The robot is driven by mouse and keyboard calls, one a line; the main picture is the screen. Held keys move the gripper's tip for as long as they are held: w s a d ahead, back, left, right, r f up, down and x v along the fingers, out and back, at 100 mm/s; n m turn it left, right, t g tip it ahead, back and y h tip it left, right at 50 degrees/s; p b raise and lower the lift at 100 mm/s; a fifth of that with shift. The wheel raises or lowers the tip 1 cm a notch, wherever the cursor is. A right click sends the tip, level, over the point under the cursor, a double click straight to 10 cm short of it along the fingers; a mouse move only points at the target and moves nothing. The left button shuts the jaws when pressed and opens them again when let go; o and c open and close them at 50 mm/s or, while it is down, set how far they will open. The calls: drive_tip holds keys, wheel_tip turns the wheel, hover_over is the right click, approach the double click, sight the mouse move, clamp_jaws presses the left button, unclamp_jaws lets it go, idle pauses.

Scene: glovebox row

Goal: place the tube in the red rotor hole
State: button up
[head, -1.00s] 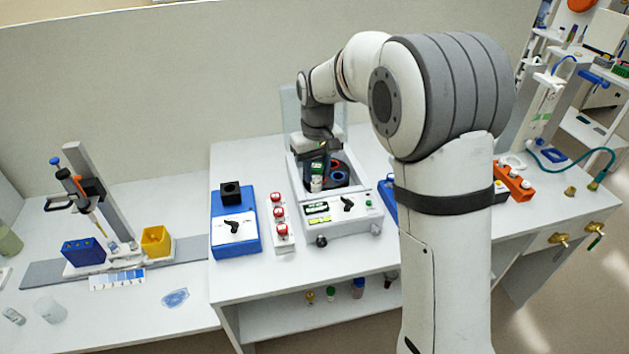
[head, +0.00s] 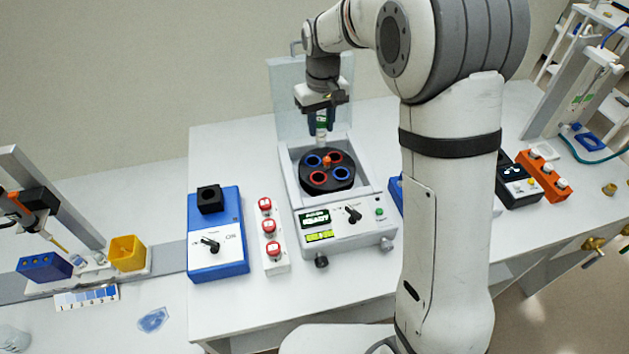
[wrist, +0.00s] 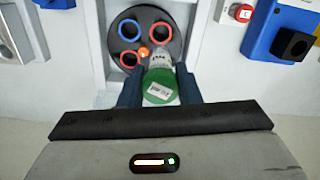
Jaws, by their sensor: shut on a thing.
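My gripper (head: 322,112) is shut on a tube with a green cap (wrist: 161,87) and a clear, labelled body. It holds the tube upright above the back part of the black rotor (head: 343,182) in the open centrifuge. The rotor has red-ringed and blue-ringed holes around an orange hub. In the head view a red hole (head: 318,178) is at front left, and another red hole (head: 334,157) is at back right. In the wrist view the tube hides part of the rotor, including one hole.
The centrifuge lid (head: 296,95) stands open behind my gripper. A blue device (head: 216,235) with a black block and a strip of red-topped buttons (head: 272,238) stand to the left. An orange block (head: 541,176) is to the right.

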sight(320, 136)
drive_tip(key=f+b, duration=0.4)
drive_tip(key=f, duration=0.1)
drive_tip(key=shift+w+a, duration=0.15)
drive_tip(key=shift+w, duration=0.05)
drive_tip(key=shift+s+f+b, duration=0.1)
drive_tip(key=shift+f+b, duration=0.55)
drive_tip(key=shift+b, duration=0.25)
wheel_tip(320, 136, down, 10)
drive_tip(key=shift+p, duration=1)
drive_tip(key=shift+f, duration=0.25)
drive_tip(key=o, duration=1)
drive_tip(key=shift+r, duration=0.1)
drive_tip(key=shift+c, duration=0.2)
wheel_tip(320, 136, up, 12)
drive_tip(key=shift+r+b, duration=0.2)
drive_tip(key=shift+b, duration=0.65)
